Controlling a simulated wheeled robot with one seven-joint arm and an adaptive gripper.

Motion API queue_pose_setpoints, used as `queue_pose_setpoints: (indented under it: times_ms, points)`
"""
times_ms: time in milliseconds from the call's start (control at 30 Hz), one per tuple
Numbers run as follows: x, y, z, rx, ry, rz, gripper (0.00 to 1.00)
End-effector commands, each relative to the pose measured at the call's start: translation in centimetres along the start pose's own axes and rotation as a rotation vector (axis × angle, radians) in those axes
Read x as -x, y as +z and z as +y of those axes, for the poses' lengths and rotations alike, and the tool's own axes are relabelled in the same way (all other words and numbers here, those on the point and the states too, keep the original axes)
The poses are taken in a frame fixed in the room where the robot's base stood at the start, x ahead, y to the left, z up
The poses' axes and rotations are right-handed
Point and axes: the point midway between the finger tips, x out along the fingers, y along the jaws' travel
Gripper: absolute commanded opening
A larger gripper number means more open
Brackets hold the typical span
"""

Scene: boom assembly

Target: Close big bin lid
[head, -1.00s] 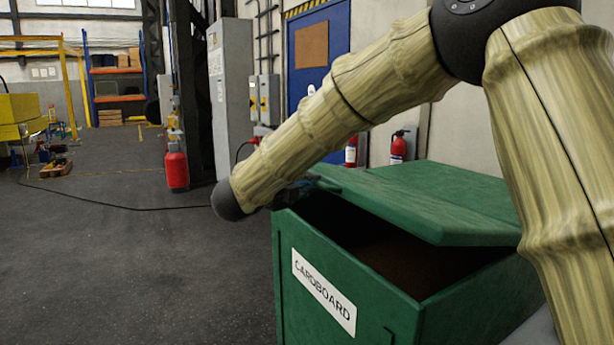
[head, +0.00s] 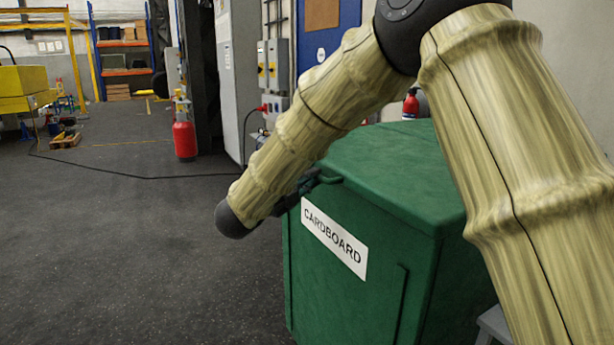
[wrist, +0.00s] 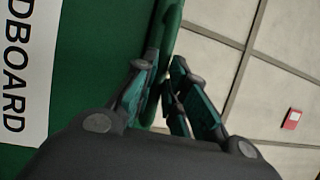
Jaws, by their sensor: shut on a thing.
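The big green bin (head: 345,285) with a white CARDBOARD label (head: 334,239) stands right of centre in the head view. Its green lid (head: 400,172) lies down on the bin, with no visible gap along the front edge. A small handle (head: 329,180) sticks out at the lid's front left edge. My gripper (head: 305,186) is at that handle, mostly hidden behind my forearm. In the wrist view my gripper (wrist: 170,100) is shut on the lid's handle, and the label (wrist: 22,75) shows at the left. The exact finger contact is partly hidden.
A red gas cylinder (head: 184,139) stands left of the bin, near a dark column. A red fire extinguisher (head: 411,104) is behind the bin by the wall. A black cable (head: 140,177) crosses the floor. The floor to the left is open.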

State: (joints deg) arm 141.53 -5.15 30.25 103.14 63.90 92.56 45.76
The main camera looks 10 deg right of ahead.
Motion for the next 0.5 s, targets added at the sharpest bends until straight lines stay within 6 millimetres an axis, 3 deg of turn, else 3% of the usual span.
queue_pose_setpoints:
  times_ms: [33, 467, 500]
  points:
    - [0.2, 0.0, 0.9, 0.005, 0.009, -0.002, 0.0]
    - [0.4, -0.1, 1.8, 0.014, 0.019, -0.004, 0.0]
    - [0.4, -0.1, 1.9, 0.014, 0.02, -0.004, 0.19]
